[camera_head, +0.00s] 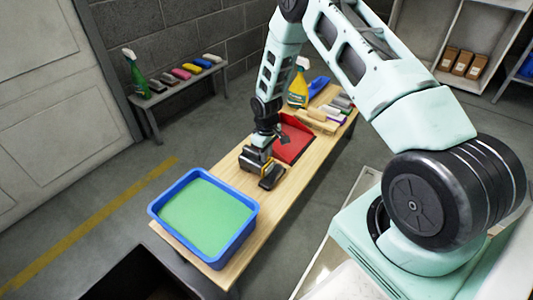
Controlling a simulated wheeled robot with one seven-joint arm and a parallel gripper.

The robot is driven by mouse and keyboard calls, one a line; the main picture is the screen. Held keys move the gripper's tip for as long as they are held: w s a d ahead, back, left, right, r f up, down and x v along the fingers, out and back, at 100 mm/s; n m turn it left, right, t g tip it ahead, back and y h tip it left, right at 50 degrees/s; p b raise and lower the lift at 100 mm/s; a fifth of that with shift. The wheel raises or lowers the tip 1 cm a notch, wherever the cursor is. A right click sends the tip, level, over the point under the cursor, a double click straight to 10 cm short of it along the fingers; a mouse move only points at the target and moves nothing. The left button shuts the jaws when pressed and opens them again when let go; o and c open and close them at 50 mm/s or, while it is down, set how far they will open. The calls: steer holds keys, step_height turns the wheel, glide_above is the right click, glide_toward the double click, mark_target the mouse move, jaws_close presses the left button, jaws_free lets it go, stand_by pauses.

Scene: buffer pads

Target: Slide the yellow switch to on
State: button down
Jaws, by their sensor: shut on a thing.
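My gripper (262,168) is low over the wooden bench (225,205), between the blue tub and the red dustpan. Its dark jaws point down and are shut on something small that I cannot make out. The jaws and wrist hide most of what is between and under them. I cannot pick out a yellow switch in this view, nor whether one is on or off.
A blue tub (155,208) with a green surface inside stands at the bench's near end. A low wall bench (150,102) holds another bottle and several coloured items.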

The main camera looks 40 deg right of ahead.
mark_target(262, 164)
steer(key=shift+a, duration=0.15)
steer(key=shift+s+a+r+p, duration=0.1)
steer(key=shift+s+a+p, duration=0.1)
steer(key=shift+a+p, duration=0.25)
steer(key=shift+s+a+r+p, duration=0.1)
steer(key=shift+s+a+p, duration=0.1)
steer(key=shift+a, duration=0.3)
steer(key=shift+a+f, duration=0.15)
steer(key=c, duration=1.3)
jaws_free()
step_height(262, 164, up, 17)
steer(key=p, duration=0.4)
steer(key=shift+a+r, duration=0.1)
steer(key=shift+r, duration=0.1)
